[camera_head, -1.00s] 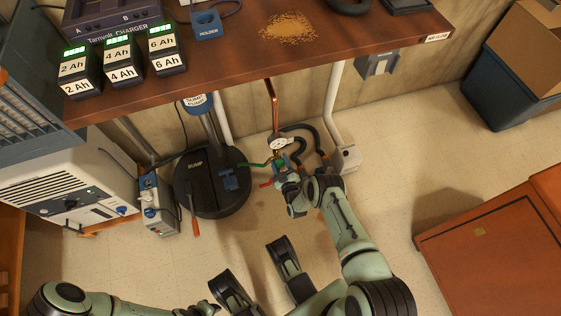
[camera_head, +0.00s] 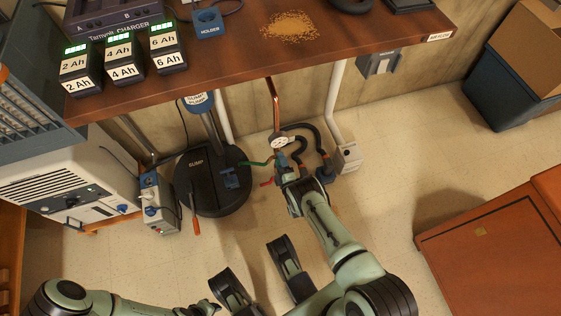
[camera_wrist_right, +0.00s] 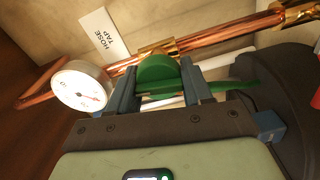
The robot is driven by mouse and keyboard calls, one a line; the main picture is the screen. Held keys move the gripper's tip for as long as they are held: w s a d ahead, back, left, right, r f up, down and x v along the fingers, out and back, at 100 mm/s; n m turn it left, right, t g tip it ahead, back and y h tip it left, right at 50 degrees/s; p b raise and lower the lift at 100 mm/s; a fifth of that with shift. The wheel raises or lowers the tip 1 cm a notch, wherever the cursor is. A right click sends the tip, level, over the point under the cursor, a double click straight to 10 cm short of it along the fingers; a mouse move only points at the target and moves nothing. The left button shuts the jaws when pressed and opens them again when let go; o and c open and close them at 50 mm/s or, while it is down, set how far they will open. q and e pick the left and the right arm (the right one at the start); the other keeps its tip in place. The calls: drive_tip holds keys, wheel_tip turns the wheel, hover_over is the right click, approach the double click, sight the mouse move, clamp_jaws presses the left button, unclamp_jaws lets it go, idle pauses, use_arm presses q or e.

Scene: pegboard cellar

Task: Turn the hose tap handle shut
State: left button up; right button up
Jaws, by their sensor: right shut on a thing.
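The green hose tap handle (camera_wrist_right: 158,72) is between the blue fingers of my right gripper (camera_wrist_right: 152,86) in the right wrist view. The gripper is shut on it. A thin green lever part reaches out to the right of the fingers. A "HOSE TAP" label (camera_wrist_right: 101,33) is on the wall behind, by the copper pipe (camera_wrist_right: 230,38). In the head view my right gripper (camera_head: 284,163) is at the tap below the gauge, and a green lever end (camera_head: 257,164) sticks out to its left. My left gripper (camera_head: 205,308) is low at the bottom edge, its fingers unclear.
A white round gauge (camera_head: 280,142) sits just above the tap, and dark hoses (camera_head: 303,142) curve to its right. A black sump lid (camera_head: 207,202) lies to the left. The workbench (camera_head: 330,38) overhangs the pipe. An orange cabinet (camera_head: 490,240) stands right; floor between is clear.

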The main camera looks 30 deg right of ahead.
use_arm(q)
drive_tip(key=shift+s+f, duration=0.15)
drive_tip(key=shift+s, duration=0.15)
use_arm(e)
drive_tip(key=shift+f+n, duration=0.1)
drive_tip(key=shift+n, duration=0.8)
use_arm(q)
drive_tip(key=shift+s, duration=0.1)
use_arm(e)
drive_tip(key=o, duration=1)
drive_tip(key=shift+s, duration=0.15)
use_arm(q)
drive_tip(key=w+d+r+t+p, duration=0.1)
drive_tip(key=w+r+t+p, duration=0.2)
drive_tip(key=w+r, duration=0.3)
drive_tip(key=w+p, duration=0.1)
drive_tip(key=w, duration=0.1)
drive_tip(key=shift+w+m, duration=0.3)
use_arm(e)
drive_tip(key=v, duration=1.3)
use_arm(q)
drive_tip(key=shift+r, duration=0.1)
use_arm(e)
drive_tip(key=shift+s, duration=0.1)
